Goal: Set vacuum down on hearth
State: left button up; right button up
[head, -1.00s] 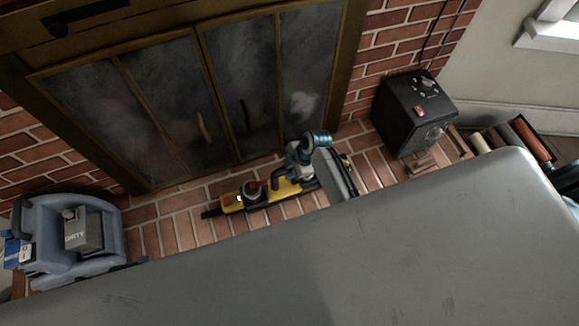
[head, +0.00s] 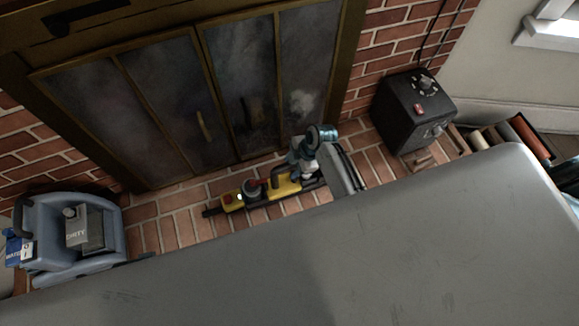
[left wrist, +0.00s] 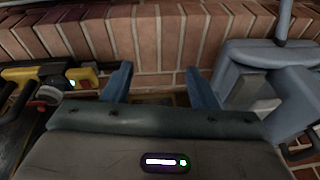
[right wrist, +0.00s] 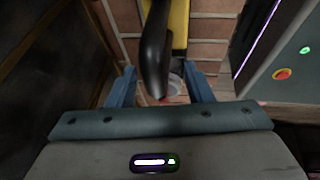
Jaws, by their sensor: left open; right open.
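The yellow-and-black vacuum (head: 285,187) lies on the brick hearth (head: 180,226) in front of the fireplace doors. My right gripper (head: 303,168) is over its right end. In the right wrist view a black handle-like part and yellow body (right wrist: 179,25) lie beyond and partly between the open fingers (right wrist: 159,82); I see no grip, and contact is unclear. My left gripper (left wrist: 156,76) is open and empty, facing bricks; it is hidden in the head view. The vacuum's yellow part also shows at the left of the left wrist view (left wrist: 85,76).
A black box with knobs (head: 413,112) stands at the right, beside a bin of rolls (head: 520,140). Fireplace doors (head: 165,105) are behind. My grey body covers the foreground.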

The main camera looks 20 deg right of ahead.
pick_arm(q)
jog(key=f, duration=0.2)
jog(key=f+p, duration=0.1)
jog(key=shift+s+a+f, duration=0.15)
jog(key=shift+s+f, duration=0.2)
jog(key=shift+f, duration=0.05)
pick_arm(e)
jog(key=v, duration=0.9)
jog(key=s+d+f+m+h, duration=0.2)
jog(key=s+d+f+m, duration=0.1)
jog(key=s+m, duration=0.6)
jog(key=s+d+f+m+h, duration=0.2)
jog(key=s+d+m, duration=0.4)
jog(key=s, duration=0.5)
jog(key=m+h, duration=0.1)
jog(key=m, duration=0.1)
jog(key=shift+d+f+m+t, duration=0.25)
jog(key=shift+f+m+t, duration=0.15)
